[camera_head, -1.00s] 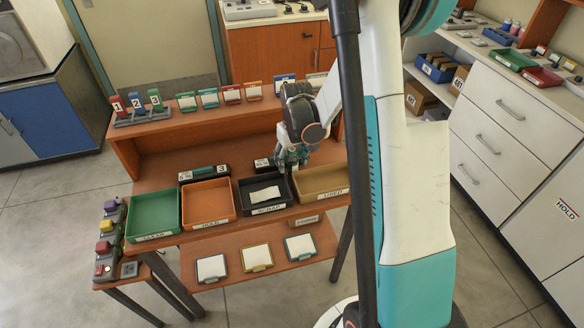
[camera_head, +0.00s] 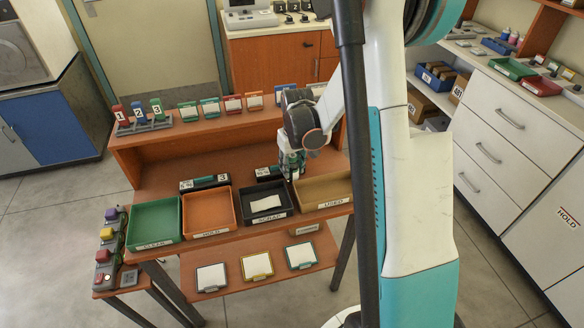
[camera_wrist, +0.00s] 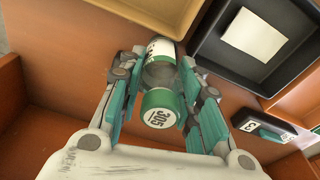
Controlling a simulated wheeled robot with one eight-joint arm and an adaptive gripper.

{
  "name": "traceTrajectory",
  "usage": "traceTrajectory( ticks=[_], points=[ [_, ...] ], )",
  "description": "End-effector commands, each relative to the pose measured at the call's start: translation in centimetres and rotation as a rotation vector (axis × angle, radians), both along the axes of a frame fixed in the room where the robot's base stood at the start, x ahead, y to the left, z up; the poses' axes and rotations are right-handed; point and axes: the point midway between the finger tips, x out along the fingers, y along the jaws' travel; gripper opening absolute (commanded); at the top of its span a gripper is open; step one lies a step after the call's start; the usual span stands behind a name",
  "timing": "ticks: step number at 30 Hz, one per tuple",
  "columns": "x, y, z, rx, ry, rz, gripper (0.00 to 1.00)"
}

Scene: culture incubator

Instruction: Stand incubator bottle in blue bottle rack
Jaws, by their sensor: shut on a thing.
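My gripper (camera_head: 291,166) is above the wooden bench, behind the scrap and used trays. The cap faces the camera, and the fingers hide the bottle's sides. In the head view the bottle is small and mostly hidden by the gripper. A blue tray (camera_head: 497,47) sits on the right counter, and a blue bin (camera_head: 434,78) stands on the shelf below it. I cannot tell which, if either, is the bottle rack.
Green (camera_head: 154,223), orange (camera_head: 208,211), black scrap (camera_head: 265,203) and tan used (camera_head: 325,190) trays line the bench front. Black holders (camera_head: 204,182) stand behind them. Small framed cards line the raised back shelf. Open floor lies between the bench and right cabinets.

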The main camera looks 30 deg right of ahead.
Motion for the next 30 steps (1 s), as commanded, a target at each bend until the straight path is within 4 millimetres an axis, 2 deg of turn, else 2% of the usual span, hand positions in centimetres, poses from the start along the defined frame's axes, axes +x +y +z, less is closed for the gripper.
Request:
traceTrajectory(
  ticks=[8, 18, 21, 25, 30],
  points=[
    [-0.1, 0.0, 5.2, 0.0, 0.0, 0.0, 0.04],
    [-0.1, 0.0, 13.6, 0.0, 0.0, 0.0, 0.04],
    [0.0, 0.0, 15.6, 0.0, 0.0, 0.0, 0.04],
    [0.0, 0.0, 17.4, 0.0, 0.0, 0.0, 0.04],
    [0.0, 0.0, 18.5, 0.0, 0.0, 0.0, 0.04]
  ],
)
